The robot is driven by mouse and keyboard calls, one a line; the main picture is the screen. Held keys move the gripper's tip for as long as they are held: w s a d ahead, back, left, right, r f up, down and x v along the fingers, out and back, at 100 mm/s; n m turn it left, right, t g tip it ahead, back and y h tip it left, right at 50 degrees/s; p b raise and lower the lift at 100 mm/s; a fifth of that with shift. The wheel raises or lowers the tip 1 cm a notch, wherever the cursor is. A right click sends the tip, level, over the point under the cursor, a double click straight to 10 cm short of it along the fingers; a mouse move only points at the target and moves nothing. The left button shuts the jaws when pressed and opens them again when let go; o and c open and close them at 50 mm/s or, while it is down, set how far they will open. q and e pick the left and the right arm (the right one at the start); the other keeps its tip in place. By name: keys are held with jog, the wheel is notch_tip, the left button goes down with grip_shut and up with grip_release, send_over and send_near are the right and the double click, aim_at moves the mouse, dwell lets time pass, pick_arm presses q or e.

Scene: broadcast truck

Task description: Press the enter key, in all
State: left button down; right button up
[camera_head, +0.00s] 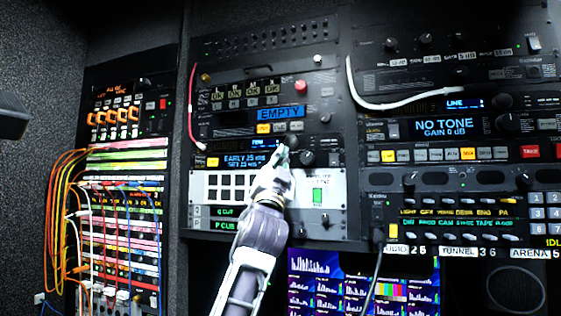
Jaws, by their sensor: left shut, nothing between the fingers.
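My left gripper (283,154) reaches up from the bottom of the head view and is shut and empty. Its tips are in front of the middle rack unit with the blue "EARLY 25 ms" display (243,160), beside a dark round knob (307,158). I cannot tell whether the tips touch the panel. I cannot read any key as the enter key. A row of small keys (264,128) sits just above the tips, under the blue "EMPTY" display (280,112). The gripper and forearm hide part of the panels behind. My right gripper is not in view.
A white panel (330,186) with dark squares and a green key lies below the tips. A patch bay (125,170) with orange cables hanging in front is at left. A white cable (400,103) loops at upper right. Screens (365,285) are below.

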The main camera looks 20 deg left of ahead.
pick_arm(q)
jog(key=shift+w, duration=0.75)
dwell(1.3)
jog(key=shift+s, duration=0.75)
dwell(0.5)
jog(key=shift+s+a+b, duration=0.1)
jog(key=shift+s+b, duration=0.2)
jog(key=shift+s, duration=2.2)
jog(key=shift+f, duration=0.1)
